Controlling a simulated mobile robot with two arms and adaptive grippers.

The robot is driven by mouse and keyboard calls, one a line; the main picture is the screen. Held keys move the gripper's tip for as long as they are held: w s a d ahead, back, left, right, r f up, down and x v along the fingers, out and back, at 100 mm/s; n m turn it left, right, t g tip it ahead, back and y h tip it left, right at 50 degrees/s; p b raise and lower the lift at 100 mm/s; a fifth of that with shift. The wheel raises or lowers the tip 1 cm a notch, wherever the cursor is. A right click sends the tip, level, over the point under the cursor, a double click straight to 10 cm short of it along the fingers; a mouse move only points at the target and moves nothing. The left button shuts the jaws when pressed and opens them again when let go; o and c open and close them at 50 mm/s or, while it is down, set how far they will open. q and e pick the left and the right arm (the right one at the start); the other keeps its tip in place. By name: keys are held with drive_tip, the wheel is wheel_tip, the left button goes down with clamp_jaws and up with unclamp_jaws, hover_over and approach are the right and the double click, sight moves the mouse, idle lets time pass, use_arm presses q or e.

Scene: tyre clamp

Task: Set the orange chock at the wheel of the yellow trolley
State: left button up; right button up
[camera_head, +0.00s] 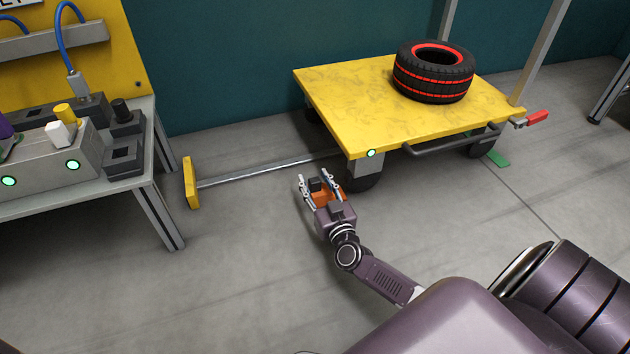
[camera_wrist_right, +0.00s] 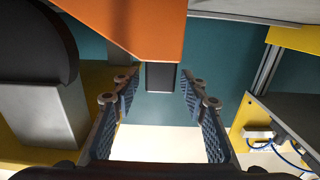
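The orange chock (camera_head: 328,197) is on the left of the yellow trolley's (camera_head: 345,92) near wheel (camera_head: 364,179), close to it; I cannot tell whether they touch. My right gripper (camera_head: 314,177) is over the chock, its fingers spread either side of it. In the right wrist view the orange chock (camera_wrist_right: 130,25) fills the top, with a dark block (camera_wrist_right: 161,76) on it. That block is between the open fingers (camera_wrist_right: 161,92), with a gap on each side. The wheel (camera_wrist_right: 35,45) shows dark at the left there. My left gripper is not in view.
A tyre with red stripes (camera_head: 434,86) lies on the trolley. A green piece (camera_head: 497,158) is on the floor by the far right wheel. A metal bar (camera_head: 260,168) with a yellow end plate (camera_head: 190,183) runs left of the trolley. A workbench (camera_head: 152,190) stands at the left. The front floor is clear.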

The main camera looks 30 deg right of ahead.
drive_tip(key=shift+s+r, duration=0.1)
drive_tip(key=shift+r, duration=0.15)
drive_tip(key=shift+p+v, duration=3.05)
drive_tip(key=shift+v, duration=2.85)
